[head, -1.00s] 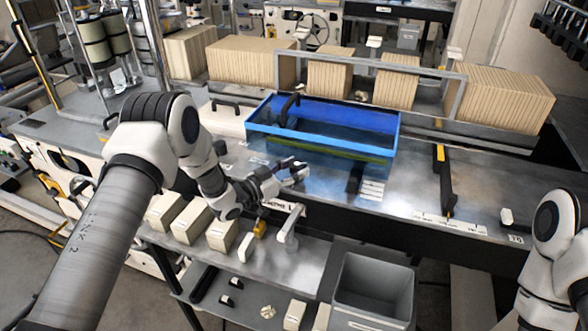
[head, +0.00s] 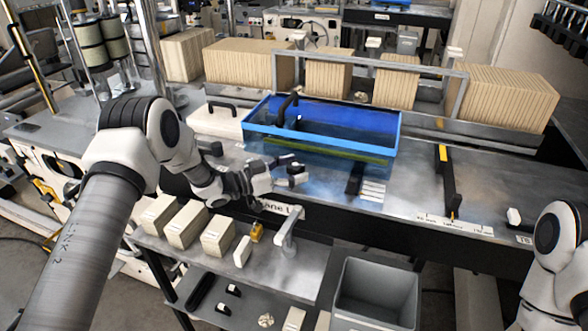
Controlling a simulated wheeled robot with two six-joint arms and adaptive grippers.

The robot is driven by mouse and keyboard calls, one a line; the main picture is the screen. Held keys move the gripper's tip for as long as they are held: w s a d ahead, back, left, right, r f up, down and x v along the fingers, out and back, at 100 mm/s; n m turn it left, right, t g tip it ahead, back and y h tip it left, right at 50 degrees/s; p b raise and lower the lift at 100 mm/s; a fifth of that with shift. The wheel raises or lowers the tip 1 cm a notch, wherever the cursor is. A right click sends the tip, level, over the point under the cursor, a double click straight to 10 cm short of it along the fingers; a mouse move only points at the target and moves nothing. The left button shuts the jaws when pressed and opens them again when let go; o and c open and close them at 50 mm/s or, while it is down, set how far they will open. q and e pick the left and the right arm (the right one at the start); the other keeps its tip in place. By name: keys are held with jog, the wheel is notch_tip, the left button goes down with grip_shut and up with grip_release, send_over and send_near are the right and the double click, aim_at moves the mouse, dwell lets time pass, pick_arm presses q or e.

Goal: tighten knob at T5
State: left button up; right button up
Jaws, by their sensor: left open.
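A small white-and-black knob (head: 514,217) stands on the metal bench at the right. A small label (head: 524,239) that seems to read T5 sits just below it. My left gripper (head: 297,175) is open and empty over the bench's front part, in front of the blue tray and far to the left of the knob. My right arm shows at the lower right edge, close to the knob in the picture. Its gripper is out of view.
The blue transparent tray (head: 398,135) stands mid-bench. A black bar with a yellow top (head: 446,180) lies between it and the knob. Cardboard stacks (head: 500,95) line the back. A grey bin (head: 376,265) and cream blocks (head: 184,226) are lower in front.

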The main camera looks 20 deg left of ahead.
pick_arm(q)
jog(key=v, duration=1.2)
